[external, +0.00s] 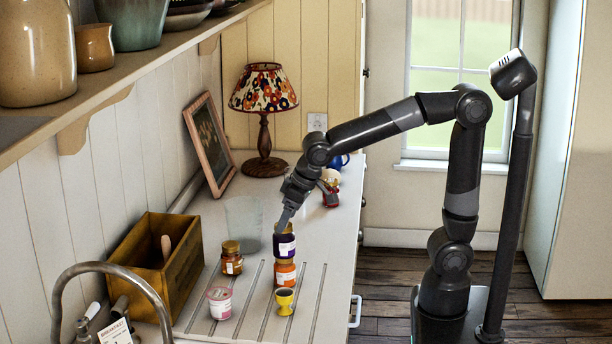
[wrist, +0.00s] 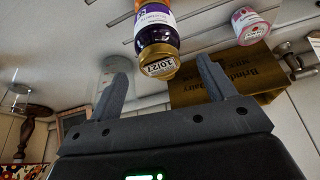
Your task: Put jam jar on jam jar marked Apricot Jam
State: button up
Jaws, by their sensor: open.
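A dark jam jar with a purple and white label (external: 285,246) stands on top of an orange-labelled jar (external: 285,273) on the counter. The two look upright and roughly in line. In the wrist view the purple-labelled jar (wrist: 154,35) shows its gold lid, with a date on it, toward me. My gripper (external: 285,222) is just above this jar, pointing down. In the wrist view my gripper (wrist: 162,65) has its fingers wide apart, with the lid showing between and beyond their tips. The labels are too small to read for certain.
Another dark jar with an orange label (external: 231,260) stands left of the stack.

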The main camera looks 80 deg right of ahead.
jog(key=v, duration=0.7)
jog(key=s+d+f+n, duration=0.1)
jog(key=s+d+f, duration=0.2)
jog(key=s, duration=0.6)
jog(key=s+d+f+t, duration=0.1)
jog(key=s+d+f, duration=0.3)
jog(key=s, duration=0.4)
jog(key=shift+s+n+y, duration=0.3)
jog(key=shift+s+n, duration=0.1)
